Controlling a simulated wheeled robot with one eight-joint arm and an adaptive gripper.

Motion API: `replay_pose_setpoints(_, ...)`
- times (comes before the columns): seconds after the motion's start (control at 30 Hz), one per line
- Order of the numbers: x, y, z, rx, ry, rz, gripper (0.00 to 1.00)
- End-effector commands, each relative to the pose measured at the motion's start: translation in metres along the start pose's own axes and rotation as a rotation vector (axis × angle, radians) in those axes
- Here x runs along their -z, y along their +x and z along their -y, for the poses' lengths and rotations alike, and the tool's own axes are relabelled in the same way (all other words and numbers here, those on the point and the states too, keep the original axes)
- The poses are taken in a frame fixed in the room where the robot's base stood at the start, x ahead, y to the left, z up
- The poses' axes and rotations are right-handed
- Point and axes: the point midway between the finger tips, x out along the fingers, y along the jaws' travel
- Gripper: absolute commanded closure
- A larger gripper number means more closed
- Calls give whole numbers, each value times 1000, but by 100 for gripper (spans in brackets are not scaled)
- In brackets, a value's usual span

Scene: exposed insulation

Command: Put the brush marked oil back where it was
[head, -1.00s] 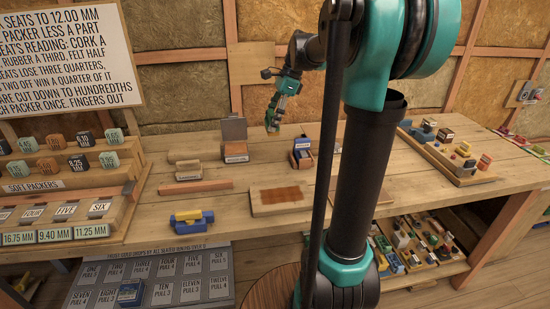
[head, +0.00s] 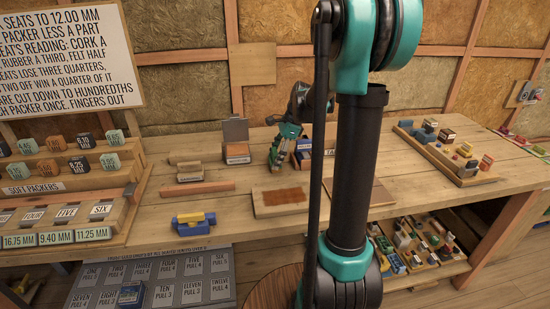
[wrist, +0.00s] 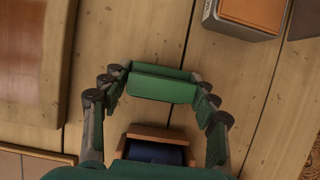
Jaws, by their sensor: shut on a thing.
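My gripper (wrist: 163,95) is shut on a green block-shaped thing (wrist: 163,85), which spans between the fingertips in the wrist view. No marking can be read on it, so I cannot tell whether it is the brush marked oil. In the head view my gripper (head: 276,166) is low over the bench, between the open grey tin with an orange top (head: 236,151) and the blue box (head: 303,150). The held thing is hard to make out there. I cannot tell whether it touches the bench. Nothing legibly marked oil shows in either view.
A wooden board with a brown pad (head: 262,210) lies just in front of my gripper. A brown-edged thing with a dark blue inside (wrist: 158,151) is close below the held thing in the wrist view. A reddish bar (head: 197,187) and blue-yellow blocks (head: 194,222) lie left.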

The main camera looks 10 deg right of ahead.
Motion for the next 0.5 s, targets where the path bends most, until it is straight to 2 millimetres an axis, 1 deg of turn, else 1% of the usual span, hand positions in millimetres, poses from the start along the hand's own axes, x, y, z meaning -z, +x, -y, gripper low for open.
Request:
replay_pose_setpoints(0.3, 1, 2, 0, 0, 0, 0, 67)
replay_pose_setpoints(0.33, 1, 2, 0, 0, 0, 0, 39)
replay_pose_setpoints(0.5, 1, 2, 0, 0, 0, 0, 20)
